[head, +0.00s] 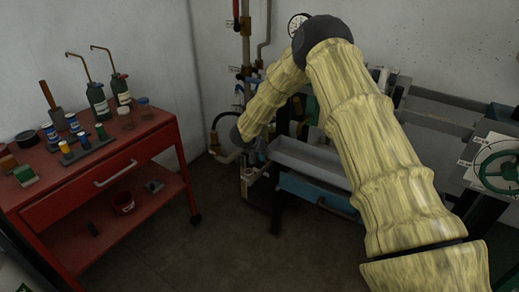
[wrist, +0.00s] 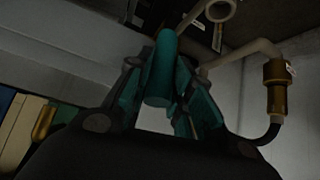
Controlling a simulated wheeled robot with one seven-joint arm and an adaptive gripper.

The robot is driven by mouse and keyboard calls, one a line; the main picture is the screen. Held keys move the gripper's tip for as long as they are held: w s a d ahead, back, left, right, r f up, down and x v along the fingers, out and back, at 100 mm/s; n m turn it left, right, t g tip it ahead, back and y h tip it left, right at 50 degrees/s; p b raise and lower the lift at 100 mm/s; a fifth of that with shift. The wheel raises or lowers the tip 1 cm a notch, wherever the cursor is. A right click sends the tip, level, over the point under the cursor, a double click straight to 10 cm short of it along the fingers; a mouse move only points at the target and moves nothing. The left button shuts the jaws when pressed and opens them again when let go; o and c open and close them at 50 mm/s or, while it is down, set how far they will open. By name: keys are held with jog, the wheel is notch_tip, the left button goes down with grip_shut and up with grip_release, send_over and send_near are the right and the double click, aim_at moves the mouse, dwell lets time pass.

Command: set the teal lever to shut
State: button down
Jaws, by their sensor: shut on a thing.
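The teal lever (wrist: 160,70) shows in the wrist view as a rounded teal bar between my fingers. My gripper (wrist: 165,85) is shut on it, with one finger on each side. The far end of the lever and its valve body are hidden or too dark to tell. In the head view my arm reaches down toward the pipework at the back, and my gripper and the lever are too small and covered to make out there.
A red cart (head: 95,185) with bottles stands at the left. A grey trough (head: 310,158) and a green handwheel (head: 497,172) are at the right. In the wrist view a brass fitting (wrist: 277,85) with a pipe is close on the right. The floor in front is clear.

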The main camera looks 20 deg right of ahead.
jog(key=shift+s+d+f, duration=0.1)
jog(key=shift+s+d, duration=0.05)
jog(key=shift+d, duration=0.05)
jog(key=c, duration=1.3)
grip_release()
jog(key=shift+o, duration=0.2)
jog(key=shift+a, duration=0.1)
jog(key=shift+s+a+r, duration=0.1)
jog(key=shift+a+r, duration=0.1)
jog(key=shift+r, duration=0.3)
jog(key=v, duration=1.1)
jog(key=shift+f, duration=0.15)
